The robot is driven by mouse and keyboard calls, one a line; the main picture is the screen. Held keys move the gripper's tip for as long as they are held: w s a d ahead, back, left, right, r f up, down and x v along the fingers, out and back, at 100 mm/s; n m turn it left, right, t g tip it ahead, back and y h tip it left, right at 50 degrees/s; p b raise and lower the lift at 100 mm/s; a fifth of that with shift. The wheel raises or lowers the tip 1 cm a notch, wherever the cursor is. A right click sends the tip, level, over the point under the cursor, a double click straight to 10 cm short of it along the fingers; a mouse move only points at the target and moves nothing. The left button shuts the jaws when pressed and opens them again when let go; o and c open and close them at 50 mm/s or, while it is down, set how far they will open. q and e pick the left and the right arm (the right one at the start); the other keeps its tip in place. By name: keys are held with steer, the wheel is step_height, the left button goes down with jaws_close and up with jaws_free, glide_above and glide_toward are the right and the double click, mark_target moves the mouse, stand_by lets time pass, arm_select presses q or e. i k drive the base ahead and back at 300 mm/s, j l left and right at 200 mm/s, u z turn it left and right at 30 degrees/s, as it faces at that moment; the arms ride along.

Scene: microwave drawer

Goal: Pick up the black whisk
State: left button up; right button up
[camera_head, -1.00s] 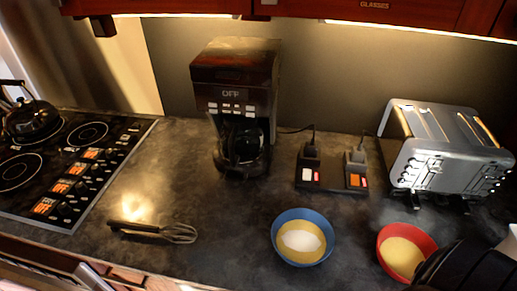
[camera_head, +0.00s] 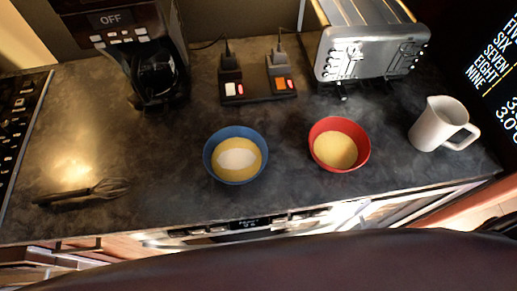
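The black whisk (camera_head: 82,192) lies flat on the dark countertop at the left in the head view. Its black handle points left and its wire loops point right. It lies near the counter's front edge, with nothing touching it. Neither of my grippers shows in this view.
A blue bowl (camera_head: 235,155) and a red bowl (camera_head: 339,144) stand right of the whisk, with a white mug (camera_head: 441,124) farther right. A coffee maker (camera_head: 131,45), a power strip (camera_head: 258,88) and a toaster (camera_head: 368,42) stand behind. The stove (camera_head: 22,120) is at the left edge.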

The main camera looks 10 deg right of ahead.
mark_target(42, 201)
steer(key=k+j+u, duration=0.1)
steer(key=j+u, duration=0.25)
steer(key=u, duration=0.15)
steer(key=j+u, duration=0.35)
steer(key=u, duration=0.15)
steer(key=k, duration=0.05)
